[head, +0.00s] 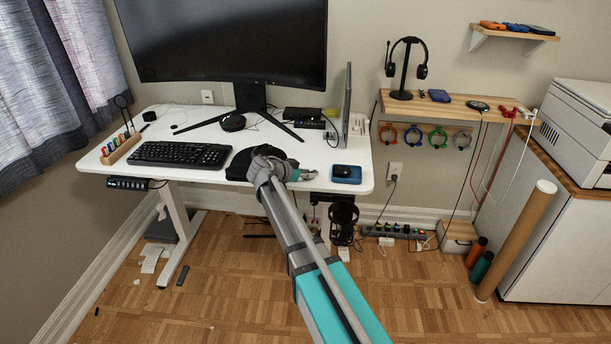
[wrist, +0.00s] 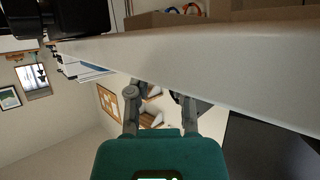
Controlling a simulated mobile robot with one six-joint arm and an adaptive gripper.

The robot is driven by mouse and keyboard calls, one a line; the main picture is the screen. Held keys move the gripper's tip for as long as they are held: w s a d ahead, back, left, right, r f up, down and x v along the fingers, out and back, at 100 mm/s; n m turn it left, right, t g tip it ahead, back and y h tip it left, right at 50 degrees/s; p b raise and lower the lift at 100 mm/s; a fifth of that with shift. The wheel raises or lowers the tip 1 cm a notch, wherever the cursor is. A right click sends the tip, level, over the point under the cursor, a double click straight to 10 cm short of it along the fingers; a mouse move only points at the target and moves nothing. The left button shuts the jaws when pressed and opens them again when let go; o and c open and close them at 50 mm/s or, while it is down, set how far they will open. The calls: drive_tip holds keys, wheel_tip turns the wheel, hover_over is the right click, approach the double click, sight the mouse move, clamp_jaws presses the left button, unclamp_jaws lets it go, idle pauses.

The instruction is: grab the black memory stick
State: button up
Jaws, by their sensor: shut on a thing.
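My gripper (head: 308,174) is at the front edge of the white desk (head: 215,180), left of a blue pad. In the wrist view my gripper (wrist: 160,95) has its two grey fingers reaching up to the pale desk slab. The fingers are shut on a small dark thing at their tips, which fits the black memory stick. It is too small and too hidden to make out its shape. I cannot tell whether it touches the desk.
A black keyboard (head: 181,154) lies left of my gripper. The blue pad (head: 347,180) holds a small black object. A monitor (head: 225,40) and a black upright laptop-like panel (head: 347,100) stand behind. A wooden shelf (head: 450,108) is at the right.

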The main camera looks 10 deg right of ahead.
drive_tip(key=shift+r, duration=0.1)
wheel_tip(320, 180, up, 3)
drive_tip(key=p, duration=0.2)
drive_tip(key=shift+f+p, duration=0.2)
drive_tip(key=shift+p, duration=0.2)
drive_tip(key=s+a+r+p, duration=0.9)
drive_tip(key=s+r+p, duration=0.1)
drive_tip(key=shift+s, duration=0.4)
drive_tip(key=shift+r, duration=0.1)
drive_tip(key=shift+r, duration=0.1)
